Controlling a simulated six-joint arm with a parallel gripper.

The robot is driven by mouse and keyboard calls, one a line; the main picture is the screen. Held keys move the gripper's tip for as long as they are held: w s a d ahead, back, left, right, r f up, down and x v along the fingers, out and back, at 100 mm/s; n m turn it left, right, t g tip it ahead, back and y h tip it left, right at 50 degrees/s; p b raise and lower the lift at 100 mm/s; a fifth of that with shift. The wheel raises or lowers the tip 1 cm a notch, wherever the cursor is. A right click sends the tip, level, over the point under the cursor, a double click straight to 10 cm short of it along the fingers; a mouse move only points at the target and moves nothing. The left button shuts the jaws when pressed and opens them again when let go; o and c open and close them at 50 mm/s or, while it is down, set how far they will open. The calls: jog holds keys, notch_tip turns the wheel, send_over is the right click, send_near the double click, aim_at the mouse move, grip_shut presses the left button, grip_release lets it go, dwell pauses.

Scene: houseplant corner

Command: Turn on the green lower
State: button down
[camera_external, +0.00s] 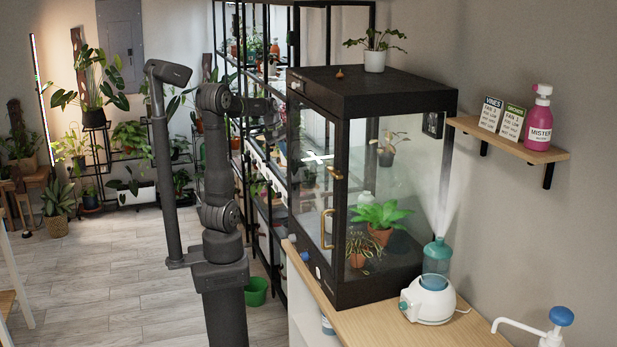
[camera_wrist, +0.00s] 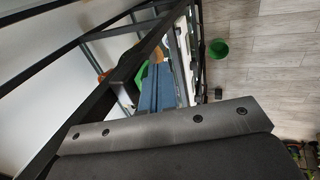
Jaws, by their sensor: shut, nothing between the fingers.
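No part marked "green lower" can be picked out for certain. A dark glass cabinet (camera_external: 372,92) stands on the wooden counter, with brass handles (camera_external: 327,228) on its front. In the external view my wrist is beside the cabinet's upper front left, and the fingertips are hard to make out.
On the counter (camera_external: 405,330) a white humidifier with a teal bottle (camera_external: 436,258) gives off mist. A shelf (camera_external: 510,140) holds two cards, with blue and green headings, and a pink mister bottle (camera_external: 539,118). A green bucket (camera_external: 256,291) stands on the floor, also visible in the wrist view (camera_wrist: 218,50).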

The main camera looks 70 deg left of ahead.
jog(key=shift+r, duration=0.15)
jog(key=shift+r, duration=0.75)
jog(key=shift+s, duration=0.1)
jog(key=s+r, duration=0.7)
jog(key=r, duration=0.3)
jog(key=shift+s+f, duration=0.1)
jog(key=shift+f, duration=0.05)
jog(key=shift+s+f, duration=0.2)
jog(key=shift+f, duration=0.45)
